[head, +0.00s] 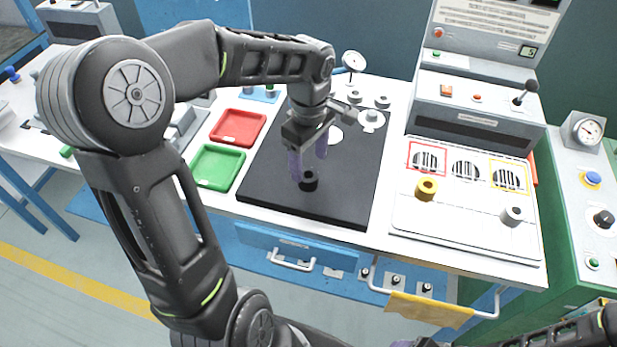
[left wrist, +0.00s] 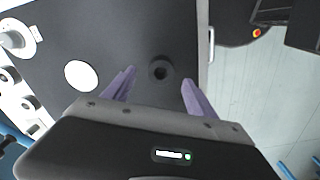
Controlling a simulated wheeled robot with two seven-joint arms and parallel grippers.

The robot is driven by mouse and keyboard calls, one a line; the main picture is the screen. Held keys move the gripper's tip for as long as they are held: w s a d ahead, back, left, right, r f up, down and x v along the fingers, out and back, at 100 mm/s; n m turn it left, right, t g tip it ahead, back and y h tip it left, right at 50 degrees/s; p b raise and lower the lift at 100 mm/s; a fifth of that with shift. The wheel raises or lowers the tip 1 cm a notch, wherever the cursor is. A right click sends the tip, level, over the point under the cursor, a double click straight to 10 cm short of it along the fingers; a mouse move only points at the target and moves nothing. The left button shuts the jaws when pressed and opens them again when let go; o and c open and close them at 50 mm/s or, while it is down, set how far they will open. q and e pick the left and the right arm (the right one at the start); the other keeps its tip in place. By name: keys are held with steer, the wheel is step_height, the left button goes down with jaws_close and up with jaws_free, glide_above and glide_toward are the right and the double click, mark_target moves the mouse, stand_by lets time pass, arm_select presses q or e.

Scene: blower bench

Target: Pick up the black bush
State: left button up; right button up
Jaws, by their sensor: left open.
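The black bush (head: 309,182) stands upright on the black mat (head: 345,205), near its front edge. In the left wrist view the bush (left wrist: 159,70) shows its round hole from above, between the two fingers. My left gripper (head: 309,167) is open, with purple fingers pointing down just above and around the bush. In the left wrist view the left gripper (left wrist: 160,76) is empty. I cannot tell how much height is left between the fingertips and the mat. My right gripper (head: 408,343) shows only a sliver at the bottom edge.
A red tray (head: 238,127) and a green tray (head: 217,166) lie left of the mat. Grey round parts (head: 372,119) and a dial gauge (head: 354,61) stand at its back. A gold bush (head: 426,188) and a silver bush (head: 512,215) stand on the white panel at right.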

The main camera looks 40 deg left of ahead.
mark_target(309, 175)
arm_select(q)
steer(key=shift+s+f+p, duration=0.1)
steer(key=shift+f+p, duration=0.3)
steer(key=shift+f, duration=2.25)
jaws_close()
